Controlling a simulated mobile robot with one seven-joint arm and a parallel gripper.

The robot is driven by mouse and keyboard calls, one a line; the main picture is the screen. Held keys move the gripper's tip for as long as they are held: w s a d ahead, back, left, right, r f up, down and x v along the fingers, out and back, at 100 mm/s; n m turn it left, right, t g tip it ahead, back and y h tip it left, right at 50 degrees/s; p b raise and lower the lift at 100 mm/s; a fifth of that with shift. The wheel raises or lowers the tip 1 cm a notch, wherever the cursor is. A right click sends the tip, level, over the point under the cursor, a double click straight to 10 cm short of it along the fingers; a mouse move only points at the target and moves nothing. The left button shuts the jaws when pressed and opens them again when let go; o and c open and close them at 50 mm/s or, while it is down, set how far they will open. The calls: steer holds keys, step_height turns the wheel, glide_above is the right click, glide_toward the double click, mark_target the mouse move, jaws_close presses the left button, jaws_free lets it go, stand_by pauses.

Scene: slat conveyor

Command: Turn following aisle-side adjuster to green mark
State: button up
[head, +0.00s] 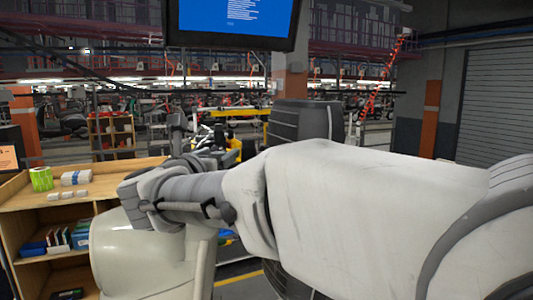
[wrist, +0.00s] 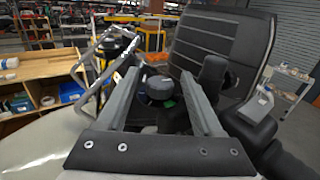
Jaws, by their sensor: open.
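In the wrist view a dark round knob (wrist: 160,87) shows between the two grey fingers of my gripper (wrist: 160,75). A small green patch (wrist: 169,103) lies just below the knob, towards the right finger. The fingers are spread apart, one on each side of the knob, with a gap visible; I cannot tell if either touches it. A black padded backrest (wrist: 222,48) rises behind; it also shows in the head view (head: 305,120). In the head view my arm hides the knob.
A wooden shelf (head: 85,188) with small boxes and a green can (head: 41,179) stands at the left. A black upright pad (wrist: 213,72) is close to the right finger. A grey tubular bar (wrist: 98,65) runs left of the gripper. A wheeled cart (wrist: 287,88) stands at the right.

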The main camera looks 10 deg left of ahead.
jaws_close()
steer(key=shift+a+h+b, duration=0.1)
steer(key=shift+h+b, duration=0.2)
steer(key=m+h+b, duration=0.1)
steer(key=m+h, duration=0.1)
steer(key=shift+f+g+h, duration=0.15)
steer(key=shift+g+h, duration=0.15)
steer(key=m+h, duration=0.1)
steer(key=h, duration=0.1)
steer(key=m+g+h+b, duration=0.1)
steer(key=h, duration=0.1)
steer(key=shift+w+a+m+g, duration=0.1)
steer(key=shift+m+g, duration=0.2)
steer(key=shift+m, duration=0.1)
steer(key=m+g+h, duration=0.1)
steer(key=h, duration=0.1)
steer(key=m+g+h+p, duration=0.1)
steer(key=m+h, duration=0.1)
steer(key=shift+r+g, duration=0.3)
steer(key=shift+g, duration=0.1)
steer(key=shift+m+g+h+p, duration=1.2)
steer(key=shift+g+h, duration=0.1)
steer(key=shift+m+g+h+p, duration=0.75)
steer(key=shift+m+g, duration=0.15)
steer(key=shift+g, duration=0.3)
